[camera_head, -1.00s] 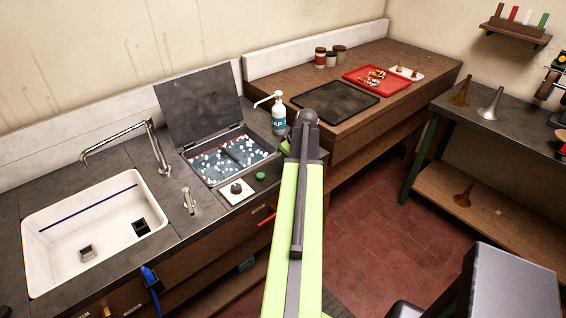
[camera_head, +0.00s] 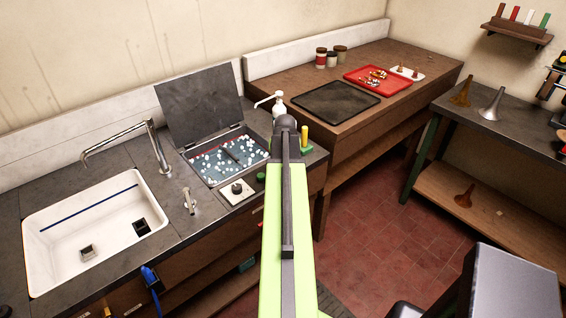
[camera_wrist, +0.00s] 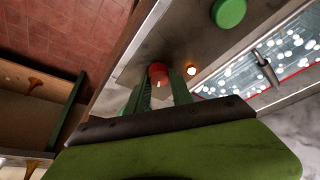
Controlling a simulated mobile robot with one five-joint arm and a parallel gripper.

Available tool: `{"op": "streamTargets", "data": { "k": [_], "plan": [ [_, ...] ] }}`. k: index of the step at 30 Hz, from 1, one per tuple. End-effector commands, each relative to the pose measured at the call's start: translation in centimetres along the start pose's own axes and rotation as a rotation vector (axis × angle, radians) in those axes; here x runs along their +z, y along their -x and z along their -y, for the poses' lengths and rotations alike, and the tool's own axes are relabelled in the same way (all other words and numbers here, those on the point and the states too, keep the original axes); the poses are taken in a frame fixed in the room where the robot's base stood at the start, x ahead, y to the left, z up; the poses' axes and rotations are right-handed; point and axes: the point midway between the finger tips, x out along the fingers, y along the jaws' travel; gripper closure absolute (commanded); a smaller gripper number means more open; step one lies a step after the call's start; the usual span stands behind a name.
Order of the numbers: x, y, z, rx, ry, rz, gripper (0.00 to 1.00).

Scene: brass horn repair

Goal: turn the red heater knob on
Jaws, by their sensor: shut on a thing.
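The red heater knob (camera_wrist: 158,73) is on a grey front panel in the wrist view, with a small pale mark on its near side. My gripper (camera_wrist: 161,88) has its two green fingers on either side of the knob and is shut on it. A small orange light (camera_wrist: 191,71) glows just right of the knob. In the head view my arm covers the gripper and most of the area around the knob.
A tub (camera_head: 225,155) with white bits stands open left of my arm. A black knob (camera_head: 237,189) and a green button (camera_head: 260,177) are on the counter, with a white sink (camera_head: 95,230) further left.

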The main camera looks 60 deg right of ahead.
Motion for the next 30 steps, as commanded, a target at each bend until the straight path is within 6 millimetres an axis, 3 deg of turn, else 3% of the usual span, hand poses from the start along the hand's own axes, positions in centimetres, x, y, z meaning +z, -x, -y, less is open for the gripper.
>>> {"op": "streamTargets", "data": {
  "k": [1,15,30],
  "plan": [
    [-0.06,0.03,0.69,0.003,-0.037,-0.001,1.0],
    [-0.18,-0.05,0.87,0.162,-0.421,0.002,1.0],
    [-0.24,-0.07,0.87,0.247,-0.624,0.0,1.0]
  ]
}}
